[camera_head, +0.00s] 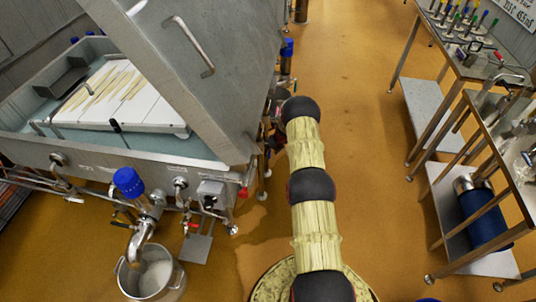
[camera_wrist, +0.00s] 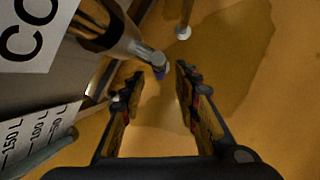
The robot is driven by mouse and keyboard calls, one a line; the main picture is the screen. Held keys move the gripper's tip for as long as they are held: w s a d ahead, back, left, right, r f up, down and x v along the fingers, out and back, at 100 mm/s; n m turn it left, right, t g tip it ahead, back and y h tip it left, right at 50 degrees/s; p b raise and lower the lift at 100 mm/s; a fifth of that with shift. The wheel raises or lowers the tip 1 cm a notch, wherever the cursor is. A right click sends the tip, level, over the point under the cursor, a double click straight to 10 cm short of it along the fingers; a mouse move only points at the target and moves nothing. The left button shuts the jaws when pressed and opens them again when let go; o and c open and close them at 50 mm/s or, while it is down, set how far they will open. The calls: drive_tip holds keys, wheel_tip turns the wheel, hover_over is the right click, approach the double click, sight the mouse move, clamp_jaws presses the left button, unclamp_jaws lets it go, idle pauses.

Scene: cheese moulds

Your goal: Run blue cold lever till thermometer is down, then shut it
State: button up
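My gripper (camera_wrist: 158,84) is open, with its two fingers apart in the wrist view. A metal valve or lever with a small blue tip (camera_wrist: 159,73) lies just beyond the fingertips, near the gap between them; the fingers do not visibly grip it. A white sign (camera_wrist: 28,35) with large letters starting "CO" is at upper left. In the head view my arm reaches to the right side of the steel vat (camera_head: 95,155), and my gripper is mostly hidden behind the arm. I cannot make out a thermometer.
A blue-capped valve (camera_head: 128,182) hangs over a steel bucket (camera_head: 172,283) at the vat's front. A white litre scale (camera_wrist: 38,138) shows in the wrist view. Steel tables (camera_head: 462,62) stand at right. The ochre floor (camera_head: 350,65) between is open.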

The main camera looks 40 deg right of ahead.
sight(269, 153)
drive_tip(key=b+x, duration=0.1)
drive_tip(key=x, duration=0.4)
drive_tip(key=shift+c, duration=1.4)
clamp_jaws()
